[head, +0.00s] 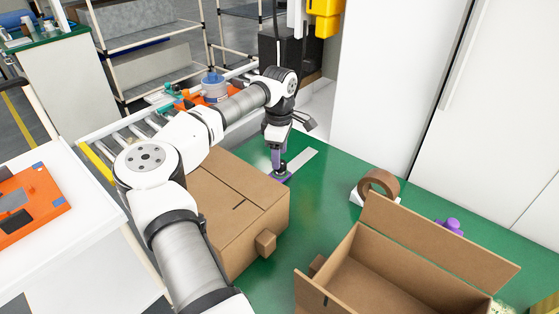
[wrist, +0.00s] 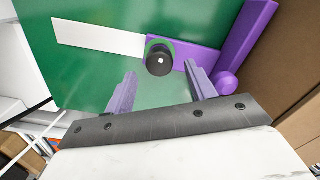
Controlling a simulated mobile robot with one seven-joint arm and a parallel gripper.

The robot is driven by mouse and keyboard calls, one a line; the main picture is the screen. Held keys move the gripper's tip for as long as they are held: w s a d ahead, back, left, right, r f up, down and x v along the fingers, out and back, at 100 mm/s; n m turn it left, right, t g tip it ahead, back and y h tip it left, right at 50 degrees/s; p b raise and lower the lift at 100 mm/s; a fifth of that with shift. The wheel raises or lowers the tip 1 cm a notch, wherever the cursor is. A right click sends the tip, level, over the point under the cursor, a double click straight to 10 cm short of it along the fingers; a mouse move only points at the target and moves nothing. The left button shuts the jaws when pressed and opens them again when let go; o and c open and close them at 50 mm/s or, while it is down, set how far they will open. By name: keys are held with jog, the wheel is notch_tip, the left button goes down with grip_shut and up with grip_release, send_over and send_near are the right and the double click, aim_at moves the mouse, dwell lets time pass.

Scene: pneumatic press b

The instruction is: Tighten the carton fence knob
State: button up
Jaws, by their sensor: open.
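The carton fence (wrist: 192,55) is purple, with a flat arm and an upright bar at right in the wrist view. Its black round knob (wrist: 159,60) sits at the arm's left end, by a white strip (wrist: 98,37) on the green table. In the head view the fence (head: 287,178) lies at the far side of a closed carton, partly hidden by my gripper (head: 279,157). My gripper points down over the knob. In the wrist view its two purple-grey fingers (wrist: 161,72) are open, with the knob lying just beyond and between the tips. They look empty; contact cannot be told.
The closed carton (head: 230,200) stands close beside the fence. An open carton (head: 420,255) and a tape roll on a dispenser (head: 378,184) are at right. A roller conveyor (head: 110,135) is at left. Green table (head: 325,185) is bare right of my gripper.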

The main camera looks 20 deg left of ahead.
notch_tip(320, 180, up, 11)
jog(key=shift+b, duration=0.4)
jog(key=shift+f, duration=0.15)
